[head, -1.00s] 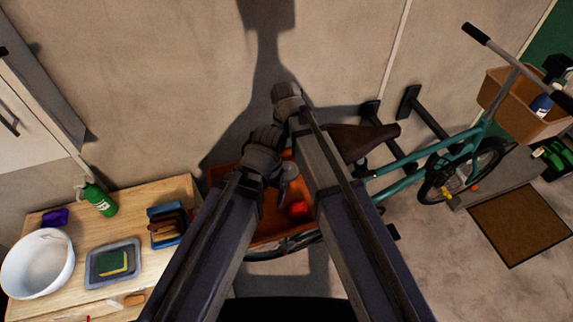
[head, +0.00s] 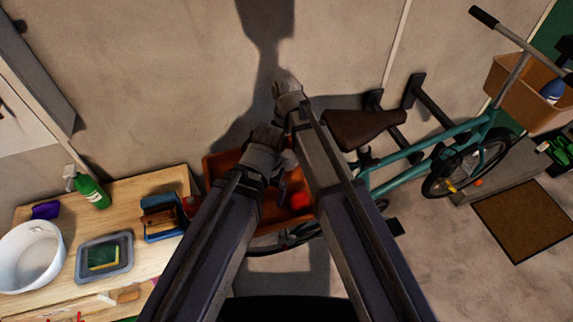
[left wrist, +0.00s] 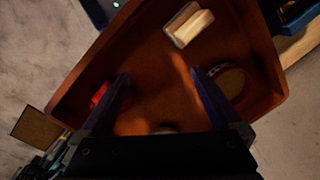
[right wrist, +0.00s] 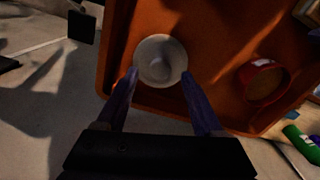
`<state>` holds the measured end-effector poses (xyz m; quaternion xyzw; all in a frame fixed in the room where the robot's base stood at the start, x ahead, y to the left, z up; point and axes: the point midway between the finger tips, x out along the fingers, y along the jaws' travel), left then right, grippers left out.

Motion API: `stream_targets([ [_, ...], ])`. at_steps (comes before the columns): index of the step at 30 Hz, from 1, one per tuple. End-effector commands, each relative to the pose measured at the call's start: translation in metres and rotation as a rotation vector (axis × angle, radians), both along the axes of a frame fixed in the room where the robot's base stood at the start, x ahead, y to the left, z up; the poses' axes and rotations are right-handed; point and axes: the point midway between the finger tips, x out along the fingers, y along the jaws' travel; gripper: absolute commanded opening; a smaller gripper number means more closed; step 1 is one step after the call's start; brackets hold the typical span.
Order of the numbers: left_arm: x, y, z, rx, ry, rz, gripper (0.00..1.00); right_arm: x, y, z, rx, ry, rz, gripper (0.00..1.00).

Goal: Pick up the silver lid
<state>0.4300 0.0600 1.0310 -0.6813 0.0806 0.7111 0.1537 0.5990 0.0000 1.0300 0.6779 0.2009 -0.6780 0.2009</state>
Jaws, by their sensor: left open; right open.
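The silver lid (right wrist: 161,60), round with a raised knob, lies in an orange crate (right wrist: 118,50) near one wall. My right gripper (right wrist: 160,79) is open, its fingertips at either side of the lid's near edge; contact cannot be told. In the head view a small grey part of the lid (head: 289,160) shows between my arms. My left gripper (left wrist: 160,76) is open and empty over the crate (left wrist: 150,45). In the head view my arms hide both sets of fingertips.
The crate also holds a red thing (left wrist: 99,95), a cream block-like thing (left wrist: 188,25) and a round red-rimmed container (right wrist: 264,82). A wooden bench (head: 135,200) with a white bowl (head: 30,256) stands left. A teal bicycle (head: 420,160) stands right.

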Motion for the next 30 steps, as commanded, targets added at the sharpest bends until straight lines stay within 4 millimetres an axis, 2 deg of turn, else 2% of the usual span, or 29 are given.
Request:
stream_targets([
  [1,0.0,0.0,-0.0137,0.0,0.0,0.0,0.99,-0.0001,0.0,-0.0137,0.0,0.0,0.0,0.69],
  [3,0.0,0.0,-0.0198,0.0,0.0,0.0,0.99,-0.0004,0.0,-0.0198,0.0,0.0,0.0,0.69],
  [13,0.0,0.0,-0.0204,0.0,0.0,0.001,0.99,-0.0004,-0.0001,-0.0205,0.0,0.0,0.0,0.68],
  [30,0.0,0.0,-0.0205,0.0,0.0,0.001,0.99,-0.0004,-0.0001,-0.0205,0.0,0.0,0.0,0.04],
])
